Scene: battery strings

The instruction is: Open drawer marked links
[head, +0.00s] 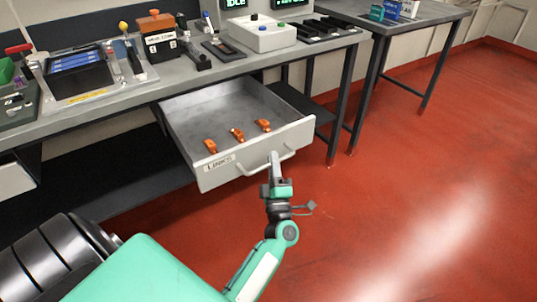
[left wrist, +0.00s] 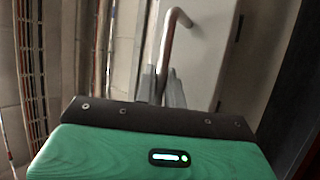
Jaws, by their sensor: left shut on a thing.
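The drawer marked LINKS (head: 248,157) is pulled well out from under the workbench in the head view. Three orange links (head: 237,134) lie in a row on its floor near the front. In the left wrist view the handle (left wrist: 176,30) rises between the fingers of my gripper (left wrist: 162,85) and bends at the top. My right gripper is not in view.
The workbench (head: 120,107) above carries trays, tools and a control box (head: 257,33). A second table (head: 435,13) with small boxes stands at the upper right. The red floor (head: 420,180) right of the drawer is clear.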

